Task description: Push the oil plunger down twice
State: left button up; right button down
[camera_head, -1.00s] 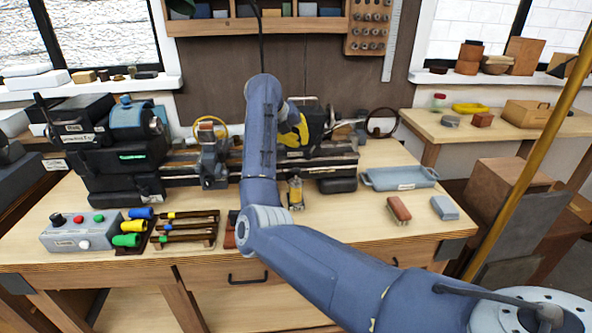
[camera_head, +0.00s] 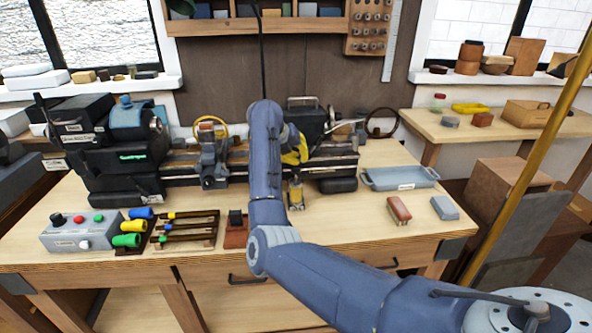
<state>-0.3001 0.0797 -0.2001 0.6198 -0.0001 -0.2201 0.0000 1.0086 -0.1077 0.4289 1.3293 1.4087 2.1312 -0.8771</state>
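A small yellow oiler-like item with a grey top (camera_head: 295,193) stands upright on the bench near the middle, just right of my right arm. I take it to be the one with the oil plunger, but its plunger is too small to make out. My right gripper (camera_head: 297,152), dark with yellow parts, is above and behind it in the picture, in front of the lathe. The forearm partly covers the gripper, and its fingertips do not show clearly. Contact with the item cannot be seen. My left gripper is not in view.
The lathe (camera_head: 110,150) spans the back of the bench. A switch box (camera_head: 80,236), screwdriver rack (camera_head: 187,240) and black block on a red-brown base (camera_head: 235,228) lie left. A grey-blue tray (camera_head: 400,178), brush (camera_head: 398,210) and grey block (camera_head: 445,208) lie right.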

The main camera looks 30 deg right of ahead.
jog(key=shift+f, duration=0.1)
dwell(1.3)
jog(key=shift+f, duration=0.35)
jog(key=shift+f, duration=1.35)
dwell(1.6)
jog(key=shift+r, duration=0.1)
dwell(0.4)
jog(key=shift+r, duration=1.7)
jog(key=shift+r, duration=0.1)
jog(key=shift+r, duration=2.4)
